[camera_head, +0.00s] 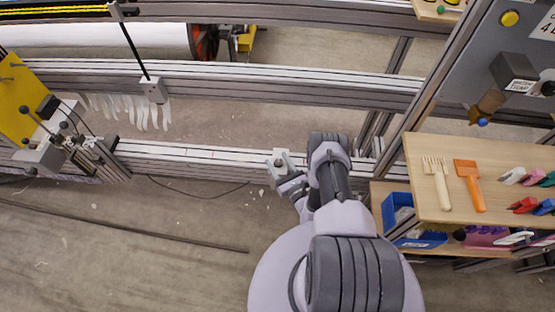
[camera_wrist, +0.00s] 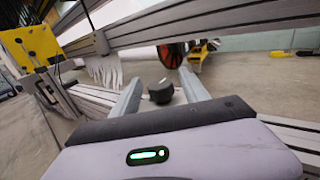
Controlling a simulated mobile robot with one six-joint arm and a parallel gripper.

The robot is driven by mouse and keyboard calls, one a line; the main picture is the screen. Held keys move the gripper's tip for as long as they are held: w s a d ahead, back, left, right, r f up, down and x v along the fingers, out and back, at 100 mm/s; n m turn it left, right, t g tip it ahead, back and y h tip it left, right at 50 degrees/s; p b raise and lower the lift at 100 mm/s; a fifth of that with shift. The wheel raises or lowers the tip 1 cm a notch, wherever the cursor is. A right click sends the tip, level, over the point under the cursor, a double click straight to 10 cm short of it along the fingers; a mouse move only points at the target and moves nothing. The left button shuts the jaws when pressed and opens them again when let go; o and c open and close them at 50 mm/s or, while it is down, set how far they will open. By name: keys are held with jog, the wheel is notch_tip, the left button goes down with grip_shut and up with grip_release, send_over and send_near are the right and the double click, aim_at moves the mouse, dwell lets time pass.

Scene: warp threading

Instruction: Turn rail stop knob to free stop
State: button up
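The rail stop (camera_head: 279,158) is a small light grey block on the lower aluminium rail in the head view. Its knob (camera_wrist: 161,92) is black and round with a pale mark on top, seen in the wrist view between my fingers. My gripper (camera_wrist: 160,78) is open, with one grey finger on each side of the knob. A gap shows between the knob and each finger, so it is not gripped. In the head view my gripper (camera_head: 288,180) is beside the rail stop, partly hidden by my wrist. I cannot read which setting the mark points to.
The rail (camera_head: 200,158) runs left and right. A yellow-plated unit (camera_head: 18,100) stands at the left, also in the wrist view (camera_wrist: 30,45). White threads (camera_head: 130,108) hang behind the rail. A wooden shelf (camera_head: 440,205) with brushes and clips is close on the right, above a blue bin (camera_head: 398,208).

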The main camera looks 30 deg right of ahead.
grip_shut()
jog(key=shift+n+y, duration=0.3)
jog(key=shift+y, duration=0.2)
jog(key=shift+d+n+y+b, duration=0.1)
jog(key=shift+n+y+b, duration=0.3)
jog(key=shift+n+y, duration=0.4)
jog(key=n+g+y, duration=0.1)
jog(key=n+y, duration=0.1)
jog(key=y, duration=0.2)
jog(key=n+g+y, duration=0.5)
jog(key=y, duration=0.2)
jog(key=shift+n, duration=0.4)
jog(key=shift+g+y, duration=0.3)
jog(key=shift+g, duration=0.2)
grip_release()
jog(key=shift+a, duration=0.2)
